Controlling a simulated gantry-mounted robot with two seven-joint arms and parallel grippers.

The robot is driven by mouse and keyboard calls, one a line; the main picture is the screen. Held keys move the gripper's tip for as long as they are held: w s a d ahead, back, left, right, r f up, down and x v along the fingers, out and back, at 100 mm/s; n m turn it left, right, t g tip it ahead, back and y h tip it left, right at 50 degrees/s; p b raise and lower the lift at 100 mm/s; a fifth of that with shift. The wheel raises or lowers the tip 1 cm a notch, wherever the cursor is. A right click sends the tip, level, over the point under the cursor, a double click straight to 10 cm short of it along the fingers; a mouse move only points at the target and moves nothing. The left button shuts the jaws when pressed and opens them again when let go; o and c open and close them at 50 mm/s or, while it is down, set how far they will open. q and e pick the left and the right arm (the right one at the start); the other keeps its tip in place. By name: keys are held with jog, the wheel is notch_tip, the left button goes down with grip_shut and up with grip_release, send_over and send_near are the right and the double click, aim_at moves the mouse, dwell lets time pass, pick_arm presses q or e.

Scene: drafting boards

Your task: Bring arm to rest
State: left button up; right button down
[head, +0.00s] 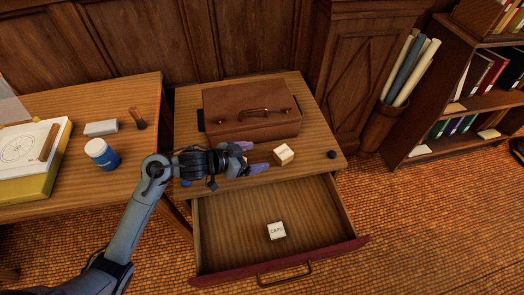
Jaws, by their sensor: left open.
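My left arm (146,195) reaches in from the lower left. Its gripper (252,157) is open and empty, with its fingers pointing right above the top of the wooden cabinet (322,140). The gripper is in front of a brown case (251,107) with a handle and just left of a small pale box (283,154). There is a gap between the fingertips and that box. My right gripper is not in view.
The cabinet's drawer (225,218) is pulled open and holds a small white labelled box (276,231). A desk (140,88) at left carries a blue-and-white jar (102,154), an eraser-like block (101,128) and papers (20,148). A bookshelf (437,110) and rolled papers (411,70) stand at right.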

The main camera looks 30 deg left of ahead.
pick_arm(q)
jog(key=shift+s+a+r, duration=0.2)
jog(key=shift+s, duration=0.15)
jog(key=shift+d, duration=0.1)
